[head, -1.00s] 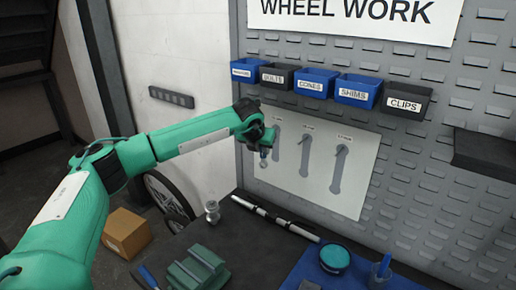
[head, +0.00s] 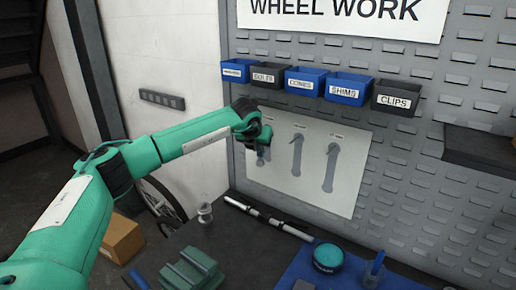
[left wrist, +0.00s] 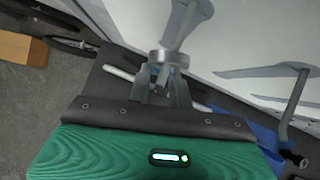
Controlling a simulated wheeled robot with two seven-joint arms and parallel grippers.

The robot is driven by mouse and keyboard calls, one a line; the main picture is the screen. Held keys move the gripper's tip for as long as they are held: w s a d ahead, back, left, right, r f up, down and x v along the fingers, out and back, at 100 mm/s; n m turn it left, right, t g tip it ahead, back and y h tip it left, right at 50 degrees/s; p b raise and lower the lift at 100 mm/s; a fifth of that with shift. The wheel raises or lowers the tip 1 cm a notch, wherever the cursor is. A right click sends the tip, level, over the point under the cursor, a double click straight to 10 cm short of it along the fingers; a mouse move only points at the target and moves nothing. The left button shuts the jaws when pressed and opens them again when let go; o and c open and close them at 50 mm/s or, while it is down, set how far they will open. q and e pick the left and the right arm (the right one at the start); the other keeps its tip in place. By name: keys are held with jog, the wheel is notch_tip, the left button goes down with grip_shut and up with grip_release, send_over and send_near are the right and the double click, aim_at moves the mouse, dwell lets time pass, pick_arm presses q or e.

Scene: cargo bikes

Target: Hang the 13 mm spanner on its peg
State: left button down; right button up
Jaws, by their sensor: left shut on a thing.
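My left gripper (head: 264,143) is at the leftmost tool outline on the white shadow board (head: 347,190), covering its upper part. In the left wrist view its fingers (left wrist: 167,92) are shut on a small grey metal piece with a round, ring-like end (left wrist: 169,58), apparently the spanner. Its size mark is not readable. A grey bar (left wrist: 182,22), apparently a peg or part of the outline, lines up with the round end. I cannot tell whether the ring is around it. The middle outline (head: 297,157) and right outline (head: 331,168) show bare, with short pegs near their tops. My right gripper is not in view.
Blue and black labelled bins, including the clips bin (head: 397,99), hang above the shadow board. Below, the dark bench carries a green vise-like block (head: 190,270), a black and silver rod (head: 268,217), a round teal tin (head: 327,257) and a blue mat (head: 300,268).

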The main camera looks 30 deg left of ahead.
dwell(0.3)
pick_arm(q)
jog(key=c, duration=1.2)
grip_release()
jog(key=shift+b+v, duration=2.25)
jog(key=shift+v, duration=4.65)
